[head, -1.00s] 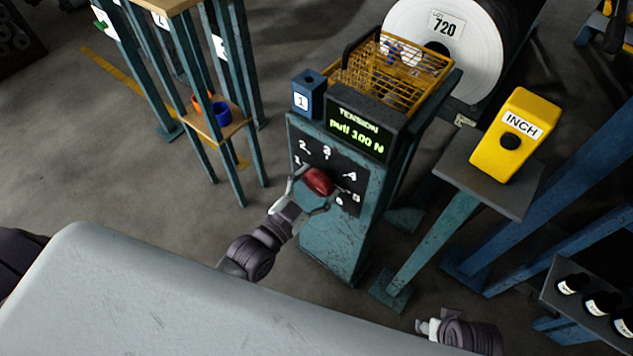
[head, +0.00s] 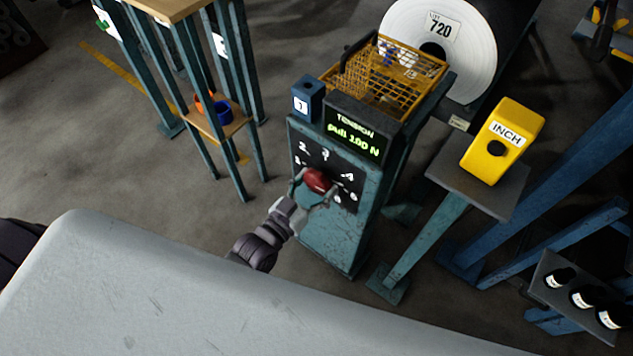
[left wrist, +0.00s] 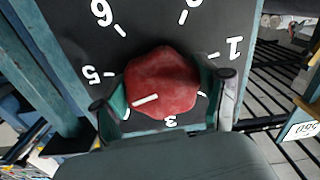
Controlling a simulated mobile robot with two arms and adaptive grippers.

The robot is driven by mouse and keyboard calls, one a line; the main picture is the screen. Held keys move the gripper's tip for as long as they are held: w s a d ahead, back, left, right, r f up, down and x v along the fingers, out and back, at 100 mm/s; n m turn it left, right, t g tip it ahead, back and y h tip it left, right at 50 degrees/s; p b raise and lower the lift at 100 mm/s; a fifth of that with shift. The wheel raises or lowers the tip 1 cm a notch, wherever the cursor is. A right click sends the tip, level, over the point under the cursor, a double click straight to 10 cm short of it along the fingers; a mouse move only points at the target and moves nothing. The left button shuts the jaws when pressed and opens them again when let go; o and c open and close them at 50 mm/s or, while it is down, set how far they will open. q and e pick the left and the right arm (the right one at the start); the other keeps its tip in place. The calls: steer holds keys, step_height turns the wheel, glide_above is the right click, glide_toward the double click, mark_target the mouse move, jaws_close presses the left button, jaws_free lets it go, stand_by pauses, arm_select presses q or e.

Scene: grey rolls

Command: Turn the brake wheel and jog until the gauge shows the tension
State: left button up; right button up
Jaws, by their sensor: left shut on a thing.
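The red brake wheel (head: 317,180) sits on a black dial with white numbers on the front of a teal post. My left gripper (head: 314,188) is shut on it, one finger on each side. In the left wrist view the red wheel (left wrist: 160,80) lies between both fingers (left wrist: 166,92). Its white mark points to the lower left, between the 5 and the 3; a finger hides part of the dial there. The gauge (head: 353,136) above reads "TENSION pull 100 N" in green. The yellow INCH box (head: 515,118) with a black button (head: 496,148) stands on a pedestal at the right.
A yellow wire basket (head: 405,75) tops the post, beside a small blue box (head: 308,97). A large white roll labelled 720 (head: 470,55) is behind. A teal rack (head: 240,150) stands left. A shelf with dark jars (head: 548,300) is at lower right.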

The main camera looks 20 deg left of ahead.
arm_select(q)
steer(key=o, duration=1.2)
steer(key=shift+c, duration=0.2)
steer(key=v, duration=1.2)
